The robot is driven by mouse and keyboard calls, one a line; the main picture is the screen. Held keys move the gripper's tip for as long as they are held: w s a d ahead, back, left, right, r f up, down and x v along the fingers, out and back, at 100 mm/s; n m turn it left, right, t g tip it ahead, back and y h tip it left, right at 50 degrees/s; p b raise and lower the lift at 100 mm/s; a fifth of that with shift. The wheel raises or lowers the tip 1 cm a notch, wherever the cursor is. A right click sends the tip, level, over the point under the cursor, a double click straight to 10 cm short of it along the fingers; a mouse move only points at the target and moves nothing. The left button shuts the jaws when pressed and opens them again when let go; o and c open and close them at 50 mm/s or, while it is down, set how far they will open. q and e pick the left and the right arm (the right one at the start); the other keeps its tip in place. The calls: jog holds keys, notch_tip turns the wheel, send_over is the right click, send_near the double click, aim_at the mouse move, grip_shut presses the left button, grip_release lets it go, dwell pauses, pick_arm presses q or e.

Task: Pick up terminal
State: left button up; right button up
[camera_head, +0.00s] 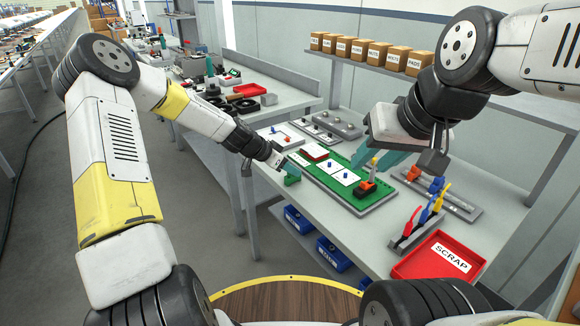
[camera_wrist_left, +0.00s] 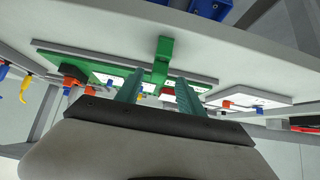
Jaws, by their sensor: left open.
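Small blue pieces (camera_head: 329,161) stand on white plates on a green board (camera_head: 318,178). Another white plate (camera_head: 283,139) holds small orange and blue pieces; a white plate with such pieces also shows in the left wrist view (camera_wrist_left: 247,103). I cannot tell which piece is the terminal. My left gripper (camera_head: 289,169) is open near the front-left corner of the board, close to a green bracket (camera_head: 292,179). In the left wrist view the bracket (camera_wrist_left: 163,58) lies beyond its teal fingertips (camera_wrist_left: 156,80), with nothing held. My right gripper (camera_head: 380,160) hangs over the board's right part, its teal fingers apart.
An orange-and-black tool (camera_head: 367,188) sits at the board's right end. A red scrap tray (camera_head: 415,265) and a rack of coloured-handled tools (camera_head: 415,232) stand at the front right. Blue bins (camera_head: 333,254) are below the table. Labelled boxes (camera_head: 362,48) line the shelf.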

pick_arm(q)
jog(key=x, duration=0.5)
jog(key=shift+s+d, duration=0.1)
jog(key=shift+d, duration=0.05)
grip_shut()
